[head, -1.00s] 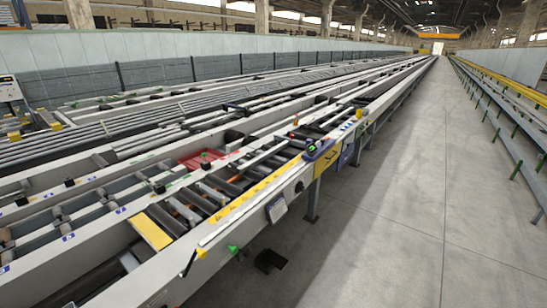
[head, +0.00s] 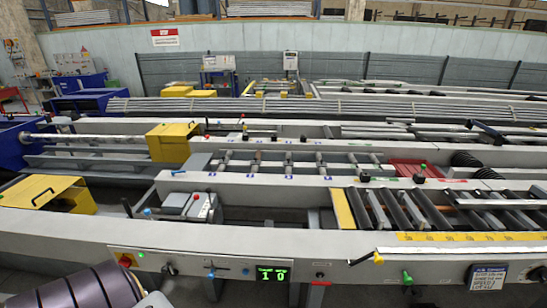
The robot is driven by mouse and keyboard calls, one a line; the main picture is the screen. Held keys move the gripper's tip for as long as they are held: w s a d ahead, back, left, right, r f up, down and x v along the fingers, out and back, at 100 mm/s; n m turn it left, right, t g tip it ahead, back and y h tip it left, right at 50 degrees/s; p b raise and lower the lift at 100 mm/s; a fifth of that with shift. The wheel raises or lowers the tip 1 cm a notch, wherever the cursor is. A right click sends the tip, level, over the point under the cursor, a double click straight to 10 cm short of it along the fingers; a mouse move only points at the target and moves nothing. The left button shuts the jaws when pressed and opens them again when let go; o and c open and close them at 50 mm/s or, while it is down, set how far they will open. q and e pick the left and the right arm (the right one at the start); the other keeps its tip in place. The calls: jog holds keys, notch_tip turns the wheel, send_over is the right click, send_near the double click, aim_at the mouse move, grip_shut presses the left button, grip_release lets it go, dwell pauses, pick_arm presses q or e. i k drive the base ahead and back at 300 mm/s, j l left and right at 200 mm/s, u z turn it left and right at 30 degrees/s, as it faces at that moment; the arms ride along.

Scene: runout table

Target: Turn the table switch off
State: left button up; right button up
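A red rotary switch on a yellow plate (head: 126,260) sits on the front side of the long grey runout table (head: 230,238), at the lower left of the head view. A small green light (head: 140,255) is lit beside it. Further right on the same side is a black display (head: 273,274) with green digits reading 1 0. The switch's exact handle position is too small to tell. Neither of my grippers shows in the head view.
A yellow-and-black lever (head: 366,258), a green knob (head: 407,277) and a labelled box (head: 487,277) stick out from the table's front right. A yellow cover (head: 47,193) stands on the table at left. Rollers (head: 400,209) lie at right.

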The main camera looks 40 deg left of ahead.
aim_at(125, 261)
jog(key=k+l+u, duration=0.1)
jog(key=u, duration=2.55)
jog(key=j, duration=0.1)
